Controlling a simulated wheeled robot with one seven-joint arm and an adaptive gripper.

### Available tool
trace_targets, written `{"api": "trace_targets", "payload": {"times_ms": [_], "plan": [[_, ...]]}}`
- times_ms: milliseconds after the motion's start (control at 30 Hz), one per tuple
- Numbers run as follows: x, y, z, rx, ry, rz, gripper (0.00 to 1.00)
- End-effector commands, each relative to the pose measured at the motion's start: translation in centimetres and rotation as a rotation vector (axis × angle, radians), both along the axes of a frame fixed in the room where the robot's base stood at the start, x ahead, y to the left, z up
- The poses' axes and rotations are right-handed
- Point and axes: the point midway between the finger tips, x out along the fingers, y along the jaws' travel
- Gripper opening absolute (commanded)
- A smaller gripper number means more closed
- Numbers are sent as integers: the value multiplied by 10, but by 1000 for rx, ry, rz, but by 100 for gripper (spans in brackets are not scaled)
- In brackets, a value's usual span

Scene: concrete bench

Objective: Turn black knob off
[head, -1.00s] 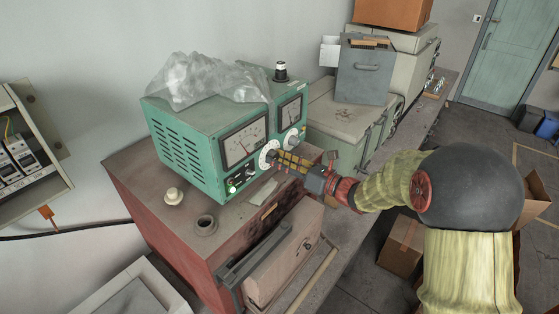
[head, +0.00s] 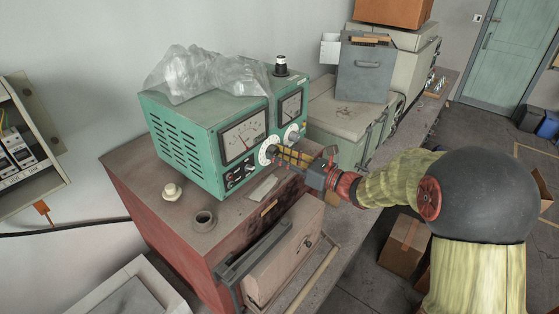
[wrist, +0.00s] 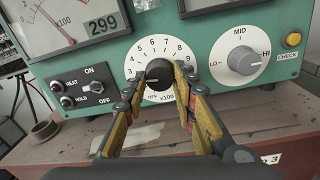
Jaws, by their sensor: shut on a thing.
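The black knob (wrist: 158,71) sits at the centre of a white numbered dial (wrist: 158,50) in the wrist view, with an OFF mark and "x100" below it. A light mark shows on the knob's lower face; its exact heading is hard to tell. My gripper (wrist: 160,79) has its yellow-padded fingers on either side of the knob, shut on it. In the head view my gripper (head: 279,155) reaches from the right to the front of the green instrument (head: 192,115), and its fingers hide the knob. The dial's white rim (head: 265,155) shows there.
A grey knob (wrist: 243,59) marked LO, MID, HI is right of my fingers. Meters are above. The instrument stands on a red cabinet (head: 188,243) with a ring (head: 203,221) and a pale knob-like piece (head: 171,191) on top.

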Motion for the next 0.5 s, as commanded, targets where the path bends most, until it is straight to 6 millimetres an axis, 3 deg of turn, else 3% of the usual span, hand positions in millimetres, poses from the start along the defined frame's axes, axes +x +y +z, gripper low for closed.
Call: {"api": "trace_targets", "payload": {"times_ms": [500], "plan": [[1, -1, -6, -287, -374, -1, 2]]}}
